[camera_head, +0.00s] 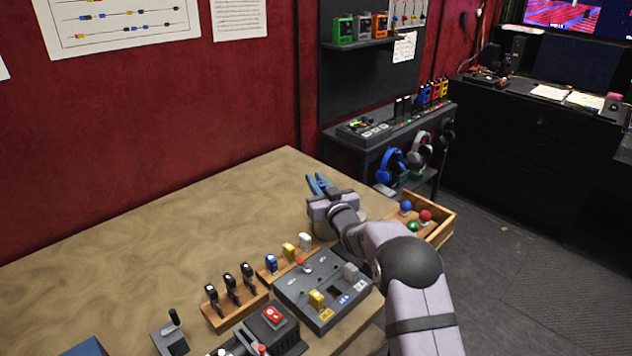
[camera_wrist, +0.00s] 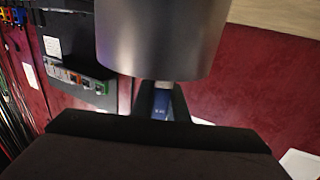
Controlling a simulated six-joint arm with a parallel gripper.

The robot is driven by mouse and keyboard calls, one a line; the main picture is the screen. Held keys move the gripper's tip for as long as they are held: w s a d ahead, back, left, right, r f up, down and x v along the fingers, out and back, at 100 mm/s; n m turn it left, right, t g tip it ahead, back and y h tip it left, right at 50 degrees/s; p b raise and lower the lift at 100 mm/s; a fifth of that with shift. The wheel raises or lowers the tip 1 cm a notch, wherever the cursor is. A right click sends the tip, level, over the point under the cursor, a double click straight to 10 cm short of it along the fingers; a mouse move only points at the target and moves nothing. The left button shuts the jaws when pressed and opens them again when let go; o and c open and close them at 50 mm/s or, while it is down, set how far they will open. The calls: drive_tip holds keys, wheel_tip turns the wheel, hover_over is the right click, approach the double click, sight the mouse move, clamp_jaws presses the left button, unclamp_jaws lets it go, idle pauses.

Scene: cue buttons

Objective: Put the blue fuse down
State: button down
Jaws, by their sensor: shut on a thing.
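My gripper (camera_head: 318,183) is raised over the far right part of the table. It is shut on a blue fuse (camera_wrist: 161,103), which shows between the fingers in the wrist view with a pale top and small lettering. Most of the held fuse is hidden in the head view.
A wooden rack with black-handled pieces (camera_head: 230,290) and a device with a red button (camera_head: 272,314) stand left of the panel. A wooden tray of coloured balls (camera_head: 443,225) is at the table's right edge. The table's left and middle (camera_head: 150,240) are clear.

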sight(323, 189)
drive_tip(key=c, duration=2.2)
unclamp_jaws()
drive_tip(key=shift+f, duration=0.2)
drive_tip(key=o, duration=0.5)
drive_tip(key=shift+c, duration=0.2)
drive_tip(key=shift+r, duration=0.1)
drive_tip(key=shift+r+b+v, duration=0.15)
drive_tip(key=shift+b+v, duration=0.3)
drive_tip(key=shift+v, duration=1.4)
drive_tip(key=shift+r+b+v, duration=0.15)
drive_tip(key=shift+b+v, duration=0.25)
drive_tip(key=shift+v, duration=1.5)
drive_tip(key=shift+d, duration=0.1)
